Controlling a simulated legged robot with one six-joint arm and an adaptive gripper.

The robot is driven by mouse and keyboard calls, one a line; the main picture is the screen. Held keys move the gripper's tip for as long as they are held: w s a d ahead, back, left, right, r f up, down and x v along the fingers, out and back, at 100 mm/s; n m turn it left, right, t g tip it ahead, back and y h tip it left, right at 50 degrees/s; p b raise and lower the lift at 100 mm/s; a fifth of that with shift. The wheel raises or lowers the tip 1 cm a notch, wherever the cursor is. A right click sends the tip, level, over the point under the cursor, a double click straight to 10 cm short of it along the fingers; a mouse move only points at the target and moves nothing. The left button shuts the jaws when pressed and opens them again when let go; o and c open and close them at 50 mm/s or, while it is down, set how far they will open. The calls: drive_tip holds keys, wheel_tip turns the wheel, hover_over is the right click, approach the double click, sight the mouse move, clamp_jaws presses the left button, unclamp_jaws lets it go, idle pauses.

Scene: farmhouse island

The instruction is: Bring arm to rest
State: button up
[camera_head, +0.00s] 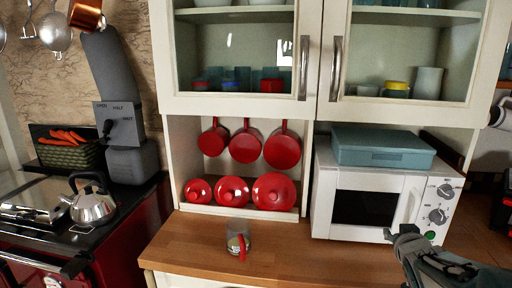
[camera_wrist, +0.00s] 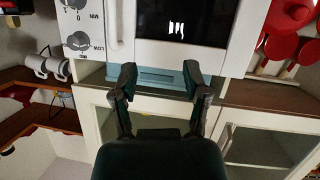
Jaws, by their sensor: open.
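My gripper (camera_head: 400,236) is at the lower right of the head view, in front of the white microwave (camera_head: 322,208). In the wrist view my gripper (camera_wrist: 157,80) has its two dark fingers spread apart with nothing between them. The microwave (camera_wrist: 190,59) shows beyond the fingertips there, and the wrist picture appears upside down. I cannot tell exactly how far the fingers are from the microwave front.
A glass jar with a red handle (camera_head: 238,238) stands on the wooden counter (camera_head: 190,248). A blue box (camera_head: 382,147) lies on the microwave. Red pans (camera_head: 245,146) hang below glass-door cabinets (camera_head: 235,106). A kettle (camera_head: 92,206) sits on the stove at left.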

drive_tip(key=s+a+f+n+g+y, duration=0.2)
drive_tip(key=s+a+g+y, duration=0.3)
drive_tip(key=s+a, duration=1.6)
drive_tip(key=shift+a+f+n+g, duration=0.4)
drive_tip(key=shift+a+g, duration=0.35)
drive_tip(key=shift+g, duration=0.45)
